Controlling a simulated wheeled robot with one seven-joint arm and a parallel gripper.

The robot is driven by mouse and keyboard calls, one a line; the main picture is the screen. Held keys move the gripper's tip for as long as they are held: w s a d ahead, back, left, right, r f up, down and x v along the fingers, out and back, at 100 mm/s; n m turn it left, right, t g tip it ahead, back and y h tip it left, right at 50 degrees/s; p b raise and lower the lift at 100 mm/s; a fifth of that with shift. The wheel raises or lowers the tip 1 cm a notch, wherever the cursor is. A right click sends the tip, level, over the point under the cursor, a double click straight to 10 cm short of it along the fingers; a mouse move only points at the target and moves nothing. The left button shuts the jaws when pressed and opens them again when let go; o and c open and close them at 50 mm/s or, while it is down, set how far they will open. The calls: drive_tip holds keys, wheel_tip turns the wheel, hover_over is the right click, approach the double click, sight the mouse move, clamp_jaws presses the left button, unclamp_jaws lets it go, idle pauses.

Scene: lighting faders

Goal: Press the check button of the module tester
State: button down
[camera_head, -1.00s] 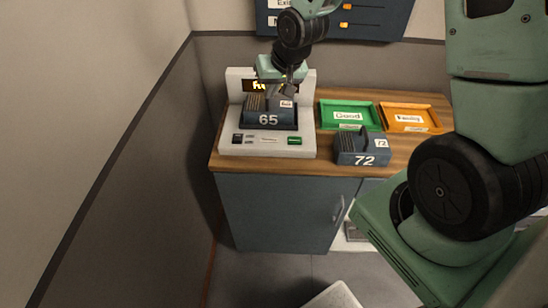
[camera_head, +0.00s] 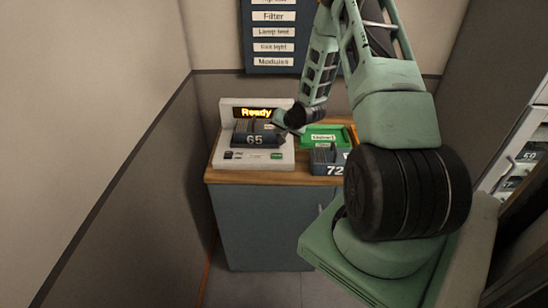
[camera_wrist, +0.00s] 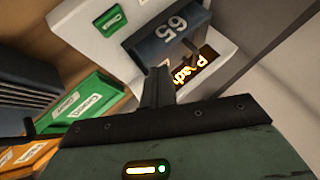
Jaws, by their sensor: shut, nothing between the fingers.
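The module tester (camera_head: 228,135) is a white console on the wooden counter, with a lit display (camera_head: 254,112) reading "Ready". The dark module 65 (camera_head: 256,140) sits on it. A green button (camera_head: 277,156) is at the right of its front panel; it shows at the upper left in the wrist view (camera_wrist: 112,22). I cannot read its label. My gripper (camera_wrist: 158,75) is shut and empty. In the head view it is partly hidden near the tester's right side, beside module 65. In the wrist view its fingers overlap module 65's near edge, apart from the green button.
Module 72 (camera_head: 325,160) stands on the counter right of the tester. Behind it is a green tray (camera_head: 325,130); an orange tray (camera_wrist: 30,155) shows in the wrist view. My arm covers the counter's right part. A wall sign (camera_head: 273,42) hangs behind.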

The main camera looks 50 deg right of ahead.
sight(278, 157)
drive_tip(key=shift+f, duration=0.15)
wheel_tip(278, 157, down, 8)
drive_tip(key=b, duration=0.6)
drive_tip(key=shift+f, duration=0.25)
drive_tip(key=shift+f+b, duration=0.15)
drive_tip(key=shift+b, duration=0.2)
idle(1.4)
drive_tip(key=shift+f, duration=0.25)
drive_tip(key=shift+f+b, duration=0.35)
drive_tip(key=shift+b, duration=0.15)
idle(0.4)
drive_tip(key=shift+r, duration=0.1)
drive_tip(key=shift+r+p, duration=0.6)
drive_tip(key=shift+r, duration=0.1)
